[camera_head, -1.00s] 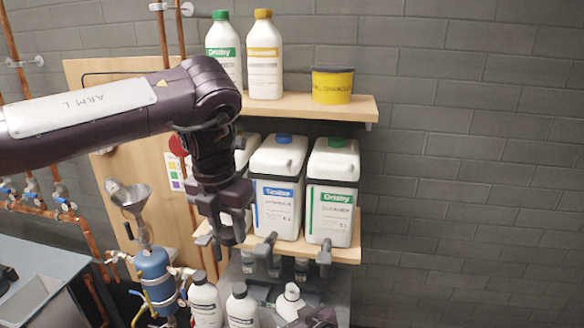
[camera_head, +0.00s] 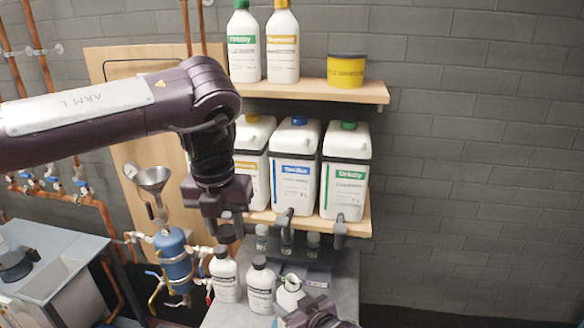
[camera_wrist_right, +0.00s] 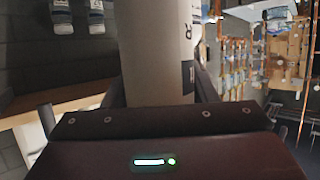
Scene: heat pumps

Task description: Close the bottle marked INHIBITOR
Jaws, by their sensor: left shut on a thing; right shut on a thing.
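A white bottle (camera_head: 289,295) with an uncapped white neck stands at the right end of the front row on the grey bench. My right gripper (camera_head: 300,310) is shut on it. In the right wrist view the bottle body (camera_wrist_right: 155,60) fills the space between the fingers. Only a letter R of its label shows there, so I cannot read the full name. My left gripper (camera_head: 229,226) is shut on a dark round piece (camera_head: 226,234) that looks like a cap, held above and to the left of the open bottle, apart from it.
Two white bottles with black caps, one at the left (camera_head: 224,276) and one in the middle (camera_head: 261,286), stand left of the open bottle. Behind are small dark-capped jars and a wooden shelf (camera_head: 360,220) with large canisters (camera_head: 345,170). A blue vessel (camera_head: 174,258) stands left.

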